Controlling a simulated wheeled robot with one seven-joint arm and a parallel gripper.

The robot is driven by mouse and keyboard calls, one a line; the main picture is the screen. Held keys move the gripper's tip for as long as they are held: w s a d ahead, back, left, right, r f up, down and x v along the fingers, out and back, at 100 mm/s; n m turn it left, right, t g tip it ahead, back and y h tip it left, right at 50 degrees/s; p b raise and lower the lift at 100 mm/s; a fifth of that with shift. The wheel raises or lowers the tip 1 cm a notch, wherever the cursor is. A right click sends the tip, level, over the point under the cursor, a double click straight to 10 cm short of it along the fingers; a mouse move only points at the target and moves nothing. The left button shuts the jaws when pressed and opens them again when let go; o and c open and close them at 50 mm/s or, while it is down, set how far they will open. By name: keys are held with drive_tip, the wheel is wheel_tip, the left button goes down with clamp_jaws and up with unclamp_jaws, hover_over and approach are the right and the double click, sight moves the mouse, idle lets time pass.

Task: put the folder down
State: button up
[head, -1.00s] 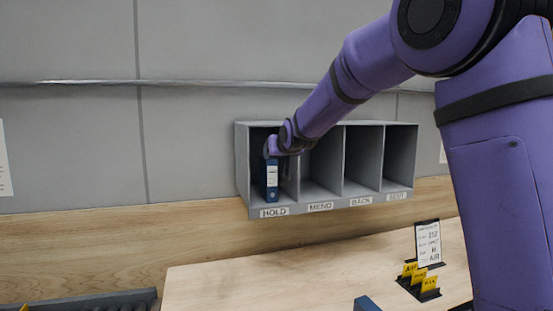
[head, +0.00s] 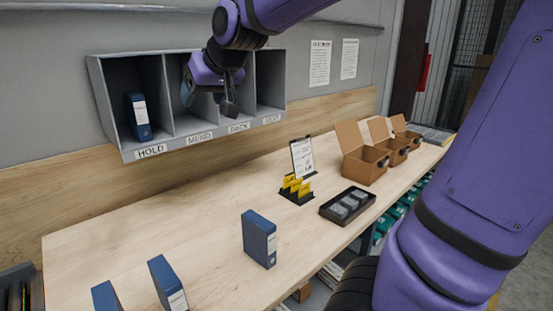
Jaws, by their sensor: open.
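A blue folder (head: 138,116) with a white label stands upright in the HOLD compartment, the leftmost of the grey wall rack (head: 127,148). My gripper (head: 210,98) is open and empty in front of the MEND and BACK compartments, to the right of that folder and apart from it. Several more blue folders stand on the wooden bench: one near the middle (head: 259,239), one at the lower left (head: 167,283) and one cut by the bottom edge (head: 106,296).
On the bench (head: 130,235) are a clipboard stand (head: 302,157), yellow tabs in a black holder (head: 296,188), a black tray (head: 347,205) and open brown boxes (head: 363,166). Two papers hang on the wall. The left part of the bench top is clear.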

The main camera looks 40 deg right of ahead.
drive_tip(key=s+f+g, duration=0.2)
drive_tip(key=s+f, duration=0.1)
drive_tip(key=s, duration=0.8)
drive_tip(key=s+f+g+h, duration=0.1)
drive_tip(key=s+f, duration=0.3)
drive_tip(key=s, duration=0.7)
drive_tip(key=shift+s+g, duration=0.3)
drive_tip(key=shift+g, duration=0.1)
drive_tip(key=shift+a, duration=0.1)
